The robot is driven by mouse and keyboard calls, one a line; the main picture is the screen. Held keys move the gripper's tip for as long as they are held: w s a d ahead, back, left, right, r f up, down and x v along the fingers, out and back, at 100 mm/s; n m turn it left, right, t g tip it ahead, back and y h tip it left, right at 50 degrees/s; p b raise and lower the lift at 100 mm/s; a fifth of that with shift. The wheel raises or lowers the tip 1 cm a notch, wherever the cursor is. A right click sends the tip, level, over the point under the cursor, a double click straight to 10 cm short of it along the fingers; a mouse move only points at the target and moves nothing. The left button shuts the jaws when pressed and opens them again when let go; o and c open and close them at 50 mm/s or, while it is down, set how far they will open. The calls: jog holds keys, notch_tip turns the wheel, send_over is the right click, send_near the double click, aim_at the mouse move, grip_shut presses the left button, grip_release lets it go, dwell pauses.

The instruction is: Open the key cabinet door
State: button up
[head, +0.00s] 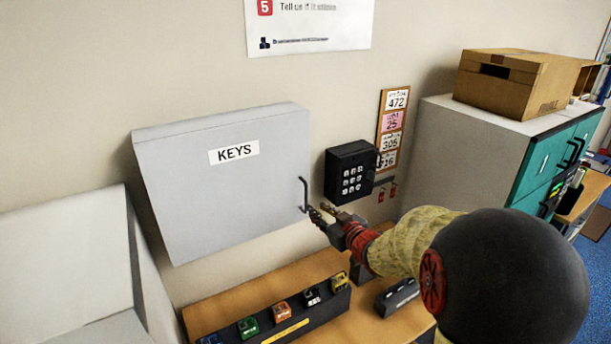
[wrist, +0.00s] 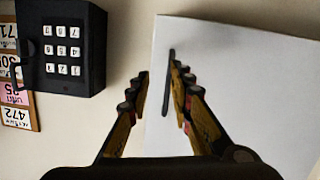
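The grey key cabinet (head: 222,185) hangs on the wall with a "KEYS" label (head: 234,152); its door looks shut. A thin dark bar handle (head: 303,194) stands near the door's right edge. My gripper (head: 321,210) is just right of the handle's lower end. In the wrist view the cabinet's pale door (wrist: 260,90) fills the right side. There my gripper (wrist: 160,72) is open, with the handle (wrist: 167,85) in the picture between its fingers, close to the right one. Whether the handle is touched or lies beyond the fingertips I cannot tell.
A black keypad box (head: 350,171) is on the wall just right of the cabinet, close to my gripper. Below is a wooden top (head: 220,304) with a dark rack (head: 290,322) of coloured items. A cupboard (head: 450,150) bearing a carton (head: 512,85) stands at right.

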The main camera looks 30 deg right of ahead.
aim_at(306, 210)
jog(key=w+y+p, duration=0.1)
jog(key=w, duration=0.1)
jog(key=w+a+r+t+y+p, duration=0.1)
jog(key=w+p, duration=0.1)
jog(key=w+n+t+y+p, duration=0.1)
jog(key=w+y+p, duration=0.1)
jog(key=shift+a+r, duration=0.25)
jog(key=shift+r, duration=0.15)
jog(key=shift+c, duration=0.4)
jog(key=c, duration=0.4)
grip_shut()
dwell(0.3)
